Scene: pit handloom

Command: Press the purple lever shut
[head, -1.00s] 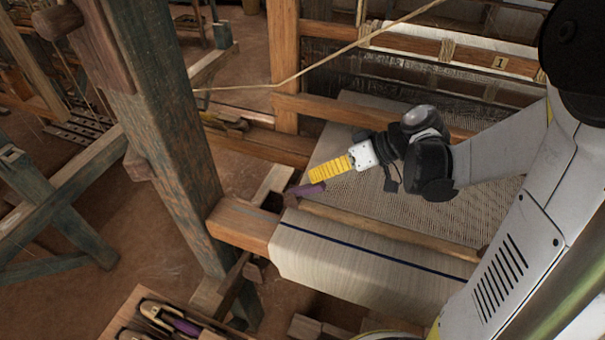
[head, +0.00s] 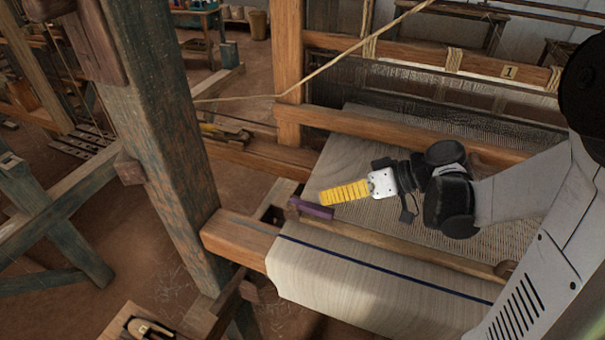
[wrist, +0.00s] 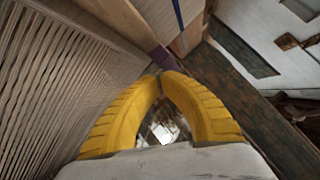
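The purple lever (head: 315,209) sits at the left end of the cloth roll, just behind it. It lies roughly parallel to the roll. My gripper (head: 322,197), with yellow ribbed fingers, is just behind and above the lever in the head view, pointing left. In the wrist view, the fingertips of my gripper (wrist: 165,74) meet, with nothing seen between them. Part of the purple lever (wrist: 163,57) shows right beyond the tips. I cannot tell whether the fingers touch it.
The cloth roll (head: 350,280) with a dark blue stripe lies in front. A thick upright post (head: 165,150) stands to the left, joined by a wooden beam (head: 238,235). Woven cloth spreads behind my gripper. A rope (head: 340,55) crosses above.

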